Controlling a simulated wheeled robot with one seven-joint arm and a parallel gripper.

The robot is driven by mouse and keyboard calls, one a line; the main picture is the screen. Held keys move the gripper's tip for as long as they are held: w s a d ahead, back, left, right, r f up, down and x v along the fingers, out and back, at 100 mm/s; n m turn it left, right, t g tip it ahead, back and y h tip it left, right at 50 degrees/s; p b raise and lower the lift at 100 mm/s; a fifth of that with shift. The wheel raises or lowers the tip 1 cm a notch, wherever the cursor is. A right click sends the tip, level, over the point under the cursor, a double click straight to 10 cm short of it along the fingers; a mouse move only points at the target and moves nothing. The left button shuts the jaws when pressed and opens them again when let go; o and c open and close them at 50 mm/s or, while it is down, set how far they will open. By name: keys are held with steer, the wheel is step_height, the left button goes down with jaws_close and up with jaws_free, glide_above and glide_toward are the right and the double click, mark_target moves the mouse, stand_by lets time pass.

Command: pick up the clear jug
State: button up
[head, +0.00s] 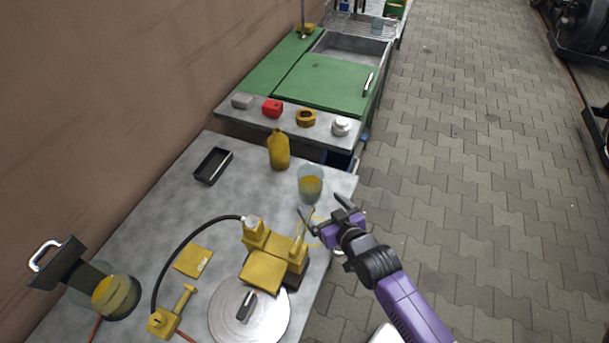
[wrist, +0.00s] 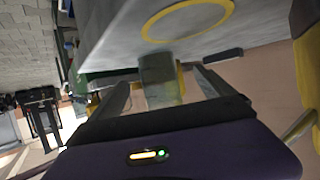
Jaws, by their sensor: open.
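The clear jug (head: 311,185) stands upright near the right edge of the grey worktop (head: 225,178), with yellow showing in its lower part. My gripper (head: 321,204) is just on the near side of it, with its fingers open and pointing towards it. In the wrist view, which is turned over, the jug (wrist: 160,82) shows in the gap between the two open fingers (wrist: 162,80). It appears to be a little beyond the fingertips, and nothing is held. Whether a finger touches it, I cannot tell.
A yellow bottle (head: 279,149) stands just behind and left of the jug. A yellow ring (wrist: 188,18) lies on the worktop close to my gripper. Paving (head: 470,180) on the right is clear.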

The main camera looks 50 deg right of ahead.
mark_target(316, 196)
steer(key=x, duration=0.3)
steer(key=shift+w+d+r, duration=0.1)
steer(key=shift+w+d, duration=0.05)
steer(key=shift+d, duration=0.05)
steer(key=x, duration=0.4)
steer(key=shift+d+p, duration=0.2)
steer(key=shift+p, duration=0.2)
steer(key=c, duration=1.5)
